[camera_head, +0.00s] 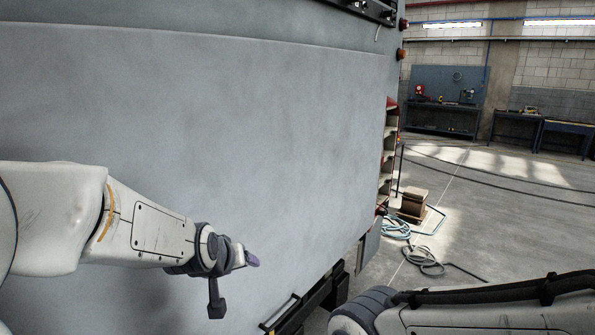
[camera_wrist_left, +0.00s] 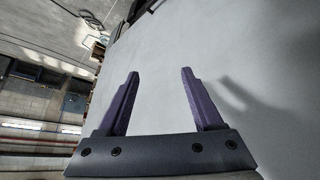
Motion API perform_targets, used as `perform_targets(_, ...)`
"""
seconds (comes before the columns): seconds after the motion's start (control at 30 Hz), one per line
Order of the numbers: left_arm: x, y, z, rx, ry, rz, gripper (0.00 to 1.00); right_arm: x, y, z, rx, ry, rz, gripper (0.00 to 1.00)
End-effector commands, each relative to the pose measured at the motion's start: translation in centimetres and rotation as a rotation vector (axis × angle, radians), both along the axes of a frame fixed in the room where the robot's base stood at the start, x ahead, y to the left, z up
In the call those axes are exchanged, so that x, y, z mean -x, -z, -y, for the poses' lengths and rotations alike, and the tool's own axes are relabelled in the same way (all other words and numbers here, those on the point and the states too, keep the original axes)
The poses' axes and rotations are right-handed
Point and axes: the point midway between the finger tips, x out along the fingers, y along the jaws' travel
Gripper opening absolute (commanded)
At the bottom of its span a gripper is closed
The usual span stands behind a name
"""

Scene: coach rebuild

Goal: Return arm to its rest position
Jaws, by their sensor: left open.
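My left arm comes in from the left in the head view, and its gripper (camera_head: 250,260) is in front of the large grey coach panel (camera_head: 230,130). In the left wrist view the left gripper (camera_wrist_left: 159,75) has its two purple fingers spread apart with nothing between them. The grey panel (camera_wrist_left: 220,50) fills the right part of that view, and a shadow of the gripper falls on it. My right arm (camera_head: 480,312) shows at the bottom right of the head view. Its gripper is out of the frame.
Right of the coach's edge, coiled hoses (camera_head: 428,262) and a brown box (camera_head: 412,205) lie on the concrete floor (camera_head: 500,225). Workbenches (camera_head: 443,120) stand along the far wall. The floor between is mostly open, with cables across it.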

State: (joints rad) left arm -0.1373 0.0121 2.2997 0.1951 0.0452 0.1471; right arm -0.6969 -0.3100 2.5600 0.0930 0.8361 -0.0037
Motion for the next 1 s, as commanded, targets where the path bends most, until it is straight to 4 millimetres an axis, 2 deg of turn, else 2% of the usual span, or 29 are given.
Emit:
perform_targets(0.03,1.8,1.9,-1.0,-0.032,0.018,-0.067,0.68,0.0,0.0,0.0,0.000,0.000,0.000,0.82)
perform_targets(0.1,3.9,4.0,-2.0,-0.073,0.042,-0.149,0.68,0.0,0.0,0.0,0.000,0.000,0.000,0.82)
perform_targets(0.2,6.7,6.3,-3.3,-0.118,0.071,-0.248,0.68,0.0,0.0,0.0,0.000,0.000,0.000,0.82)
perform_targets(0.4,11.8,9.5,-5.2,-0.178,0.122,-0.414,0.68,0.0,0.0,0.0,0.000,0.000,0.000,0.82)
perform_targets(0.57,15.7,11.3,-6.4,-0.212,0.161,-0.533,0.68,0.0,0.0,0.0,0.000,0.000,0.000,0.82)
perform_targets(0.87,18.3,12.3,-0.9,-0.248,0.355,-0.561,0.68,0.0,2.8,0.0,0.000,0.002,0.000,0.82)
perform_targets(1.0,20.5,12.7,1.9,-0.271,0.469,-0.577,0.68,0.0,4.3,0.0,0.000,0.002,0.000,0.82)
